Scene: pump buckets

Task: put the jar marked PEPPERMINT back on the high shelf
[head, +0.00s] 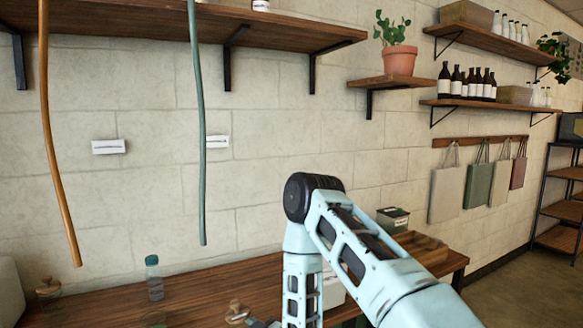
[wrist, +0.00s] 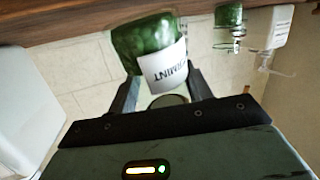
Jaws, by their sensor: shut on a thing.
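A green-filled glass jar (wrist: 143,42) with a white label ending in "RMINT" is between the fingers of my gripper (wrist: 165,92) in the wrist view. My gripper is shut on its lower-pictured end. The start of the label is turned out of sight. The jar is close to the wooden tabletop; I cannot tell whether it touches it. In the head view my arm hides most of the gripper area. The high wooden shelf (head: 150,27) runs along the wall at upper left, with part of a small white-labelled container (head: 260,5) on it.
An orange cord (head: 52,150) and a teal cord (head: 197,130) hang before the wall. A teal-capped bottle (head: 154,280) and cork-topped jars (head: 48,288) stand on the wooden table (head: 205,285). A potted plant (head: 398,58) sits on a small shelf. A white pump bottle (wrist: 268,28) is near the held jar.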

